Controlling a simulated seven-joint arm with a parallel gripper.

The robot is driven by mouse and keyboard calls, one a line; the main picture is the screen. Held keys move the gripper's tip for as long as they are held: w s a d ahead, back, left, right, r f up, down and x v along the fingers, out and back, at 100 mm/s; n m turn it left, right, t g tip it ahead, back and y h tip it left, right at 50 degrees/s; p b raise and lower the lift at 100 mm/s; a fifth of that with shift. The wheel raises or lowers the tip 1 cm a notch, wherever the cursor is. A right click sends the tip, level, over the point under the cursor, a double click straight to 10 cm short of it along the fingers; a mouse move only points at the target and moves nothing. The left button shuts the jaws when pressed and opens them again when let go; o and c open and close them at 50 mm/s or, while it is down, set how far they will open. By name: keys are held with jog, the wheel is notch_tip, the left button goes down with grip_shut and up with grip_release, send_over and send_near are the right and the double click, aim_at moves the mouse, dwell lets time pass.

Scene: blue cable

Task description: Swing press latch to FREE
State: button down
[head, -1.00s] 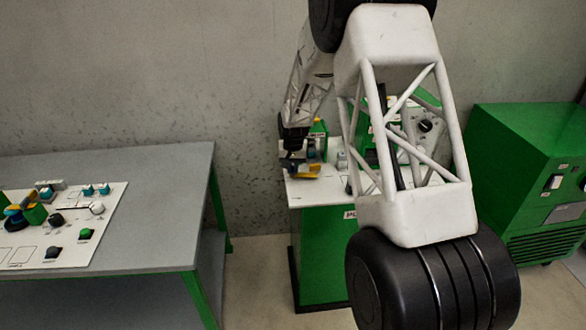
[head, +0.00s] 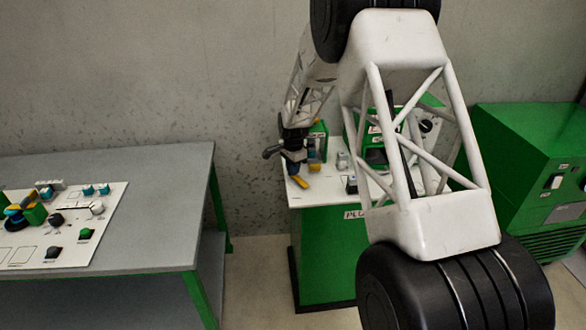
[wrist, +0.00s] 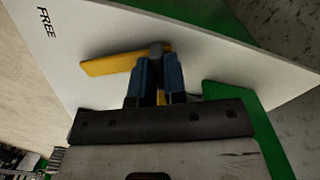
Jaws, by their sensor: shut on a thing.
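The press latch has a yellow lever (head: 301,183) at the near left corner of the white press top in the head view. In the wrist view the yellow lever (wrist: 108,63) points left, roughly level, with a grey piece at its right end. My gripper (wrist: 157,64) is shut on the latch at that end, its blue fingers either side of it. My gripper also shows in the head view (head: 294,167). The FREE label (wrist: 46,23) is at upper left in the wrist view, apart from the lever's tip. The fingers partly hide the grip.
The white press top (head: 315,198) sits on a green cabinet (head: 325,255), with a green block and small controls close behind my gripper. A grey bench (head: 165,190) with another panel stands left. A green machine (head: 520,135) stands right. My arm hides part of the press.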

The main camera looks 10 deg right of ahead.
jog(key=m, duration=0.5)
jog(key=shift+m, duration=0.3)
dwell(0.4)
jog(key=c, duration=1.2)
grip_release()
jog(key=shift+o, duration=0.2)
jog(key=shift+r, duration=3.9)
